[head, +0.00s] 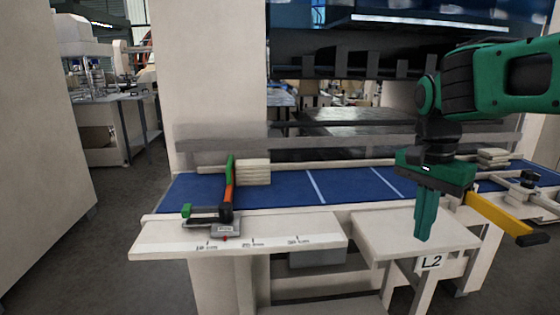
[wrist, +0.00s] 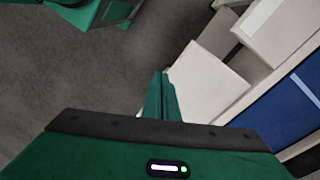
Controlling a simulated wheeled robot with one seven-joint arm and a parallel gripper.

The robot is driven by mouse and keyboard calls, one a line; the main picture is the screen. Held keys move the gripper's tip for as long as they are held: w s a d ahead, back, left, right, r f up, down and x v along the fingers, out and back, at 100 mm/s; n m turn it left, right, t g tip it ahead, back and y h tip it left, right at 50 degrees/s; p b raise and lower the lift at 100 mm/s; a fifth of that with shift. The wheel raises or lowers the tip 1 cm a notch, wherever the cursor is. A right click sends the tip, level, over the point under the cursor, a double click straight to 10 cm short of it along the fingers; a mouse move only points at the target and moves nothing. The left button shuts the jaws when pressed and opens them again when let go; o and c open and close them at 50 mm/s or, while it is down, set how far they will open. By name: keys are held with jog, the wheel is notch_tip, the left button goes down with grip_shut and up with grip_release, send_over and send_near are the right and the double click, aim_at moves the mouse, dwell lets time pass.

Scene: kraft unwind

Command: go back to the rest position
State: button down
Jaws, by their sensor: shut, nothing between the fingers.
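My gripper (head: 422,238) is green and points down at the right of the head view, in front of the small light-coloured side table marked L2 (head: 385,240). Its fingers are closed together with nothing between them. In the wrist view the shut fingers (wrist: 158,90) show at the middle, with dark floor to their left and the pale table top (wrist: 205,85) to their right. I cannot tell the exact gap between the fingertips and the table.
A blue surface (head: 270,190) with white lines runs behind the tables. A scaled ledge (head: 170,240) at left carries a green and orange lever device (head: 229,185). A stack of pale slabs (head: 254,172) stands beside it. A yellow bar (head: 500,218) juts out at right. Floor is open at left.

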jog(key=s+d+f+n, duration=0.2)
jog(key=s+d+f, duration=0.4)
jog(key=s, duration=0.3)
jog(key=s+d+f+n+y, duration=0.1)
jog(key=s+d+f+n, duration=0.2)
jog(key=s+d+f, duration=0.3)
jog(key=s, duration=0.4)
jog(key=shift+d+n, duration=0.2)
jog(key=shift+n, duration=0.1)
jog(key=shift+w+f, duration=0.2)
jog(key=shift+w, duration=0.4)
jog(key=shift+d, duration=0.1)
